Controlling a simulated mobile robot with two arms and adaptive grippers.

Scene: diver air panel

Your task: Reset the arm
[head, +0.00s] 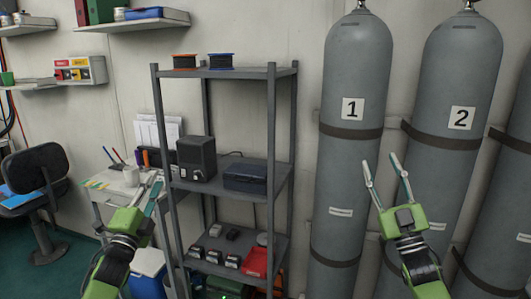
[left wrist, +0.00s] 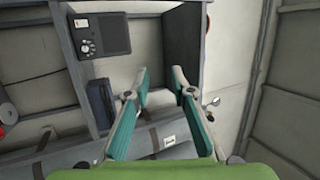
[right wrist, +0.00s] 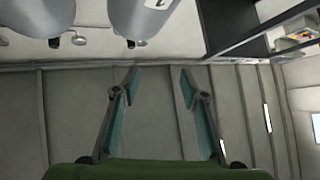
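My left gripper (head: 149,184) is raised in front of the left side of the shelf rack and the small desk. Its fingers stand apart in the left wrist view (left wrist: 160,72), with nothing between them. My right gripper (head: 382,164) points upward in front of the gas cylinders. Its fingers are spread in the right wrist view (right wrist: 161,72), and it is empty. Both grippers have green bodies and grey-teal fingers. The task's arm is not singled out; both of my arms show in the head view.
A grey shelf rack (head: 271,110) holds spools, a speaker-like box (head: 196,158), a dark case (head: 244,175) and several small devices. Cylinders 1 (head: 350,75) and 2 (head: 458,75) stand on the right.

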